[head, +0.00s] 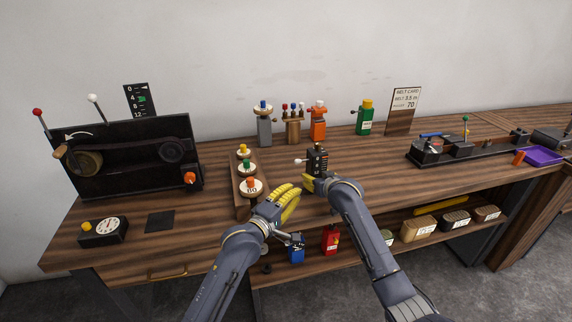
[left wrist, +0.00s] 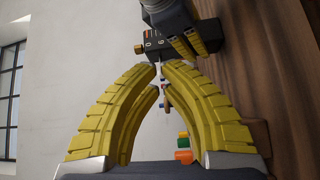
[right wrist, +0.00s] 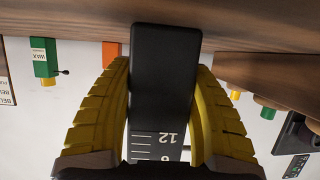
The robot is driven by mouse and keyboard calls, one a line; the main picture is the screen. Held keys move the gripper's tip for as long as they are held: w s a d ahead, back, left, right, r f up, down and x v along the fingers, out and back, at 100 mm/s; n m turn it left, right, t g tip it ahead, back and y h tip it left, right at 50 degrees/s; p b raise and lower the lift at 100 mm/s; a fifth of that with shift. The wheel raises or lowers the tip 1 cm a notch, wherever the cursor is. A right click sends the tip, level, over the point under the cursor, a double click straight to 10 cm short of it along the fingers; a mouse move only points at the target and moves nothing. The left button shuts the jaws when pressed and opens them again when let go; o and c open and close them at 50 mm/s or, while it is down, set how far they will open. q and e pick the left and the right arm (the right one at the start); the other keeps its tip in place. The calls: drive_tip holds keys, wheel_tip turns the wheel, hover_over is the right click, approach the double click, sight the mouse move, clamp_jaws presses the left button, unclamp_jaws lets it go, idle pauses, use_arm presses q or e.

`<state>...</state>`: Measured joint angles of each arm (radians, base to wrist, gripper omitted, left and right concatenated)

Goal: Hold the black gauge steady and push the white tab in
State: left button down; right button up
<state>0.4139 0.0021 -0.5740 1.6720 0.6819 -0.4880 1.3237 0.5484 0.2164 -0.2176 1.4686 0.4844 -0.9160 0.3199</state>
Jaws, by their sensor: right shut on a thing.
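The black gauge (head: 317,158) stands upright on the bench, right of the middle row of round pieces. Its white tab (head: 298,162) sticks out from its left side. My right gripper (head: 310,183) is shut on the gauge; in the right wrist view the gauge (right wrist: 163,80) lies between both yellow fingers, its white scale partly showing. My left gripper (head: 290,196) is in front and to the left of the gauge, apart from it. In the left wrist view its fingertips (left wrist: 160,68) come together with nothing clear between them, and the gauge (left wrist: 168,42) is beyond them.
A wooden rack (head: 243,180) with several knobbed round pieces stands left of the gauge. Behind are an orange bottle (head: 318,124) and a green bottle (head: 365,118). A black belt machine (head: 125,155) fills the left.

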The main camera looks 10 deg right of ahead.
drive_tip(key=shift+f, duration=0.2)
use_arm(q)
drive_tip(key=w+a+r+n+t+y, duration=0.1)
drive_tip(key=w+a+n+y, duration=0.1)
drive_tip(key=w+a, duration=0.4)
drive_tip(key=x, duration=1)
drive_tip(key=shift+r, duration=0.25)
drive_tip(key=shift+d, duration=0.1)
drive_tip(key=shift+d, duration=0.1)
drive_tip(key=d, duration=0.2)
drive_tip(key=shift+w+d, duration=0.2)
drive_tip(key=shift+d, duration=0.1)
drive_tip(key=v, duration=1)
